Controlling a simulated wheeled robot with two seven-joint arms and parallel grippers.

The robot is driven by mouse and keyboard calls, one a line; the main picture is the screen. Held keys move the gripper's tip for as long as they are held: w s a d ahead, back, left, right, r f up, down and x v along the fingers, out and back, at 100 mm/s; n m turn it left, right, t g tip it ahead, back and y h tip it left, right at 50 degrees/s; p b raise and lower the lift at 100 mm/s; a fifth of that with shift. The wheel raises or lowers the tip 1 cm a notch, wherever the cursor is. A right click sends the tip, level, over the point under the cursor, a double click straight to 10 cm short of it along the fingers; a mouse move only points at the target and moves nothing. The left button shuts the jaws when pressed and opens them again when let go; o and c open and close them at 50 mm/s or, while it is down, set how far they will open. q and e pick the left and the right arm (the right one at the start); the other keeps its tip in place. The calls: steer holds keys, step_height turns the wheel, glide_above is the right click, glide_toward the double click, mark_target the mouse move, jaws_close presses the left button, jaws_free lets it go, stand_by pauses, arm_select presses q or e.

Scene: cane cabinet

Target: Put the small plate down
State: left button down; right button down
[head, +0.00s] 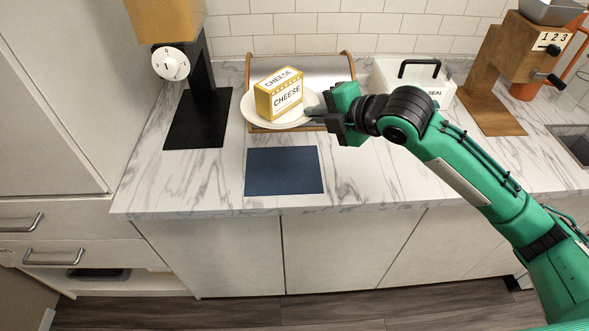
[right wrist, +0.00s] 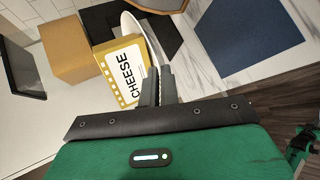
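The small plate (head: 252,110) is cream-white and round, with a yellow and white cheese box (head: 279,95) standing on it. My right gripper (head: 315,112) is shut on the plate's right rim in the head view. In the right wrist view, the plate (right wrist: 131,22) shows nearly edge-on, its rim running between the two close fingers (right wrist: 160,84). The cheese box (right wrist: 124,68) shows beside the fingers there. The plate overlaps a wooden-framed tray in the head view; whether it touches the tray is hidden.
A dark blue mat (head: 284,171) lies bare on the marble counter (head: 205,185) in front of the plate. The wooden-framed tray (head: 331,69) is behind it. A black-based machine (head: 196,120) stands left, a white box (head: 436,88) right. The counter beside the mat is clear.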

steer(key=p, duration=0.2)
glide_above(313, 183)
step_height(313, 183, down, 14)
steer(key=shift+a+r, duration=0.1)
steer(key=shift+r, duration=0.05)
step_height(313, 183, down, 5)
steer(key=shift+f, duration=0.2)
steer(key=c, duration=1.9)
jaws_free()
steer(key=shift+c, duration=0.2)
steer(key=b+v, duration=0.2)
steer(key=v, duration=1)
steer(key=shift+r, duration=0.2)
